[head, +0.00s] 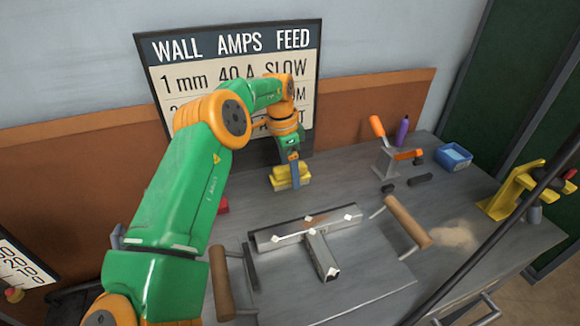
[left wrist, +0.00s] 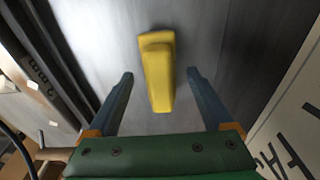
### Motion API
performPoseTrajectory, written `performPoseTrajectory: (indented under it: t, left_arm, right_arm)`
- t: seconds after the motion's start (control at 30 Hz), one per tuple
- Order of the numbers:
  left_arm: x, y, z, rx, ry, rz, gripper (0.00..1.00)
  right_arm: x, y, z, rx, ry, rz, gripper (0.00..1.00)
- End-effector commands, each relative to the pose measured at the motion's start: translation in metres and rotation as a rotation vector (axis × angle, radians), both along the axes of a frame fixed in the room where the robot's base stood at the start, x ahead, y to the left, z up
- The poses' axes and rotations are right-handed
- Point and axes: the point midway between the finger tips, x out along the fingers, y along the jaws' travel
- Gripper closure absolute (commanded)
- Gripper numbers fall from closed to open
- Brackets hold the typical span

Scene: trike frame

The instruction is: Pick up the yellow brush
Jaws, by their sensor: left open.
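The yellow brush (head: 277,183) lies on the grey metal table at the foot of the sign board. In the left wrist view the brush (left wrist: 158,80) shows from above, a block with a narrower raised part. My left gripper (head: 293,178) is over the brush, and a blue finger hides part of it. In the left wrist view my left gripper (left wrist: 160,74) is open, one finger on each side of the brush, with a gap to it on both sides. Whether the fingertips reach down beside it is hard to tell. My right gripper is out of view.
The sign board (head: 180,80) stands close behind the brush. A metal T-shaped frame (head: 318,248) lies in front, between wooden handles (head: 408,222). A clamp with orange handles (head: 385,150), a purple bottle (head: 402,131) and a blue tray (head: 453,157) stand to the right.

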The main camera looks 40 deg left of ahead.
Motion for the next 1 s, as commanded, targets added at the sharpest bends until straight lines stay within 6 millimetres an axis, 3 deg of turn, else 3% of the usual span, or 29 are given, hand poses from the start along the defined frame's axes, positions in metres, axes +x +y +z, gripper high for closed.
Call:
performPoseTrajectory:
  t: [0.47, 0.57, 0.8, 1.0]
  left_arm:
    - [-0.0001, -0.0002, -0.0042, -0.001, 0.0, 0.0, 0.15]
    - [-0.0001, -0.0002, -0.0041, -0.001, 0.0, 0.0, 0.37]
    - [0.0, -0.0001, -0.0041, 0.0, 0.0, 0.0, 1.0]
    - [0.0, -0.0001, -0.0037, 0.0, 0.0, 0.0, 1.0]
  right_arm:
    - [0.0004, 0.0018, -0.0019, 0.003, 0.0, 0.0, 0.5]
    - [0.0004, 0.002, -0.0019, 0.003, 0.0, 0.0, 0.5]
    - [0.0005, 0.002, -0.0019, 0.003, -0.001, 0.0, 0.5]
    - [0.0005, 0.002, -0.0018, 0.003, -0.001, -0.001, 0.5]
